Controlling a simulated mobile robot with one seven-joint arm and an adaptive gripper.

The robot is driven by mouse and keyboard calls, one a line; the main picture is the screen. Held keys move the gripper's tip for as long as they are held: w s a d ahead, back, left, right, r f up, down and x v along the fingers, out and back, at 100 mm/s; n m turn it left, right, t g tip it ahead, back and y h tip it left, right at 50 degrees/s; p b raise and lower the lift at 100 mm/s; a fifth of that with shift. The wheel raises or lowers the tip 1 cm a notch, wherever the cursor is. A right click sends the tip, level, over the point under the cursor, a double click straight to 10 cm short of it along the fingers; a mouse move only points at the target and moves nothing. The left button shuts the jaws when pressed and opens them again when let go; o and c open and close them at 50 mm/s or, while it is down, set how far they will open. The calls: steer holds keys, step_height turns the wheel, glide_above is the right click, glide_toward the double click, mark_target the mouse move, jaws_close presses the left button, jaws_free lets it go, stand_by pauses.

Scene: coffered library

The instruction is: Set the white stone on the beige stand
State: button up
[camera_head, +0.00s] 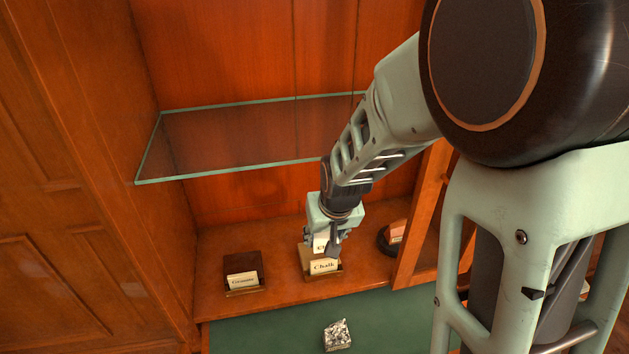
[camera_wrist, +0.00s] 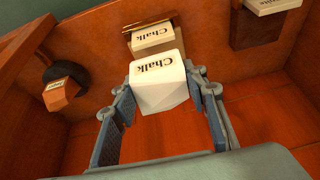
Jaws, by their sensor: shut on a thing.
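The white stone (camera_wrist: 160,82) is a pale block marked "Chalk". My gripper (camera_wrist: 160,104) is shut on it, with one finger on each side. In the head view the stone (camera_head: 320,243) shows partly behind my gripper (camera_head: 330,244). The beige stand (camera_head: 307,265), with a card marked "Chalk" at its front, is directly below the stone in that view. In the wrist view its card (camera_wrist: 153,38) shows just beyond the stone, and most of the stand is hidden. I cannot tell whether stone and stand touch.
A dark brown stand (camera_head: 243,264) with a card is to the left. A black round stand (camera_head: 384,242) bearing a reddish stone (camera_head: 397,231) is to the right. A speckled grey stone (camera_head: 337,334) lies on the green surface in front. A glass shelf (camera_head: 240,140) spans above.

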steer(key=w+f+b, duration=0.1)
steer(key=f, duration=0.1)
steer(key=w+f+b, duration=0.1)
steer(key=w+f, duration=0.1)
steer(key=w+a+f+b, duration=0.1)
steer(key=w, duration=0.1)
steer(key=shift+f, duration=0.4)
steer(key=shift+s+b+x, duration=0.15)
steer(key=shift+b+x, duration=0.55)
steer(key=shift+x, duration=0.15)
steer(key=shift+s+b+x, duration=0.2)
steer(key=shift+b+x, duration=0.5)
steer(key=shift+x, duration=0.15)
steer(key=shift+d+f, duration=0.1)
steer(key=shift+d, duration=0.1)
steer(key=shift+f, duration=0.2)
steer(key=o, duration=1.4)
steer(key=shift+s+r, duration=0.15)
steer(key=shift+r, duration=0.45)
steer(key=p+v, duration=0.1)
steer(key=v, duration=1)
steer(key=shift+s+r, duration=0.1)
steer(key=shift+s, duration=0.05)
